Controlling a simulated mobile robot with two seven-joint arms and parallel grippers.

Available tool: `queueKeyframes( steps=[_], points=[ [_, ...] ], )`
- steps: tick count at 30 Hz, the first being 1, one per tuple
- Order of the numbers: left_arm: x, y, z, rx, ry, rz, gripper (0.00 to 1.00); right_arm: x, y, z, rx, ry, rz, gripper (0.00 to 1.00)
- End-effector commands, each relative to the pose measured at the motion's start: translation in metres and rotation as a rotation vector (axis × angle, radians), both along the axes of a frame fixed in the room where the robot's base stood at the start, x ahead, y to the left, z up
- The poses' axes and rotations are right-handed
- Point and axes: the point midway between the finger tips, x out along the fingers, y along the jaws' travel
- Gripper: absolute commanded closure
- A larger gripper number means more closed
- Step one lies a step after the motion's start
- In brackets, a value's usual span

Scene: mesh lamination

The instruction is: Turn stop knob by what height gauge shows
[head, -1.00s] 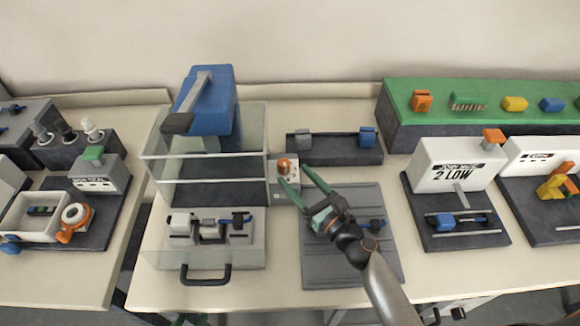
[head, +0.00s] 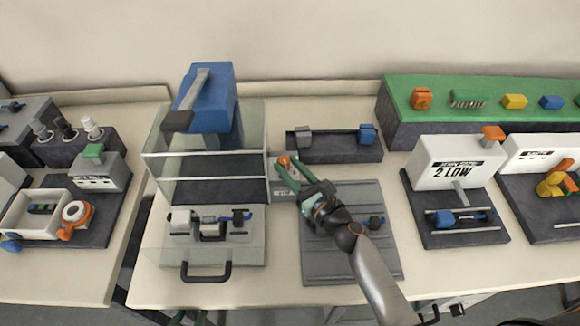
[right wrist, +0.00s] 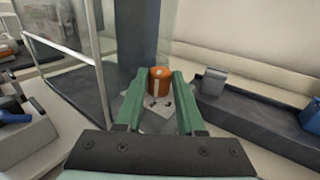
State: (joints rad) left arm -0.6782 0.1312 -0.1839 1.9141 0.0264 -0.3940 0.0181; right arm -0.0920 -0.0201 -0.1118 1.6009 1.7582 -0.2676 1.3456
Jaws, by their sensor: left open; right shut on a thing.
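The orange stop knob (head: 284,160) sits on a small light box beside the glass-walled press. In the right wrist view the knob (right wrist: 160,76) stands between my two green fingers, with a pale line on its side and a marked plate below. My right gripper (head: 287,168) is shut on the knob. The height gauge (head: 458,165) is a white box at the right reading "2 LOW", with a blue-ended part in its dark base below. Only the tips of my left gripper (head: 188,318) show at the bottom edge; it is open.
The press (head: 205,100) has a blue head, clear walls and a front drawer with a black handle (head: 207,272). A grey ribbed mat (head: 350,262) lies under my right arm. A dark rack (head: 335,150) stands behind the knob. A green-topped shelf (head: 480,92) is at the back right.

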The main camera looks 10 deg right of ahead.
Motion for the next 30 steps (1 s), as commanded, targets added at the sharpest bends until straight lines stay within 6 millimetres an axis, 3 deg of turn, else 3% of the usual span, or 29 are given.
queueKeyframes(
  steps=[7, 20, 30],
  points=[
    [0.0, 0.0, 0.0, 0.0, -0.001, 0.0, 0.5, 0.0, 0.0, 0.0, 0.0, 0.0, 0.0, 1.0],
    [0.0, 0.0, -0.001, 0.0, -0.001, 0.0, 0.5, 0.0, -0.002, -0.001, -0.004, -0.001, 0.034, 1.0],
    [0.0, 0.0, -0.012, 0.0, 0.0, 0.0, 0.5, 0.004, -0.008, -0.003, -0.006, 0.0, 0.245, 1.0]
  ],
)
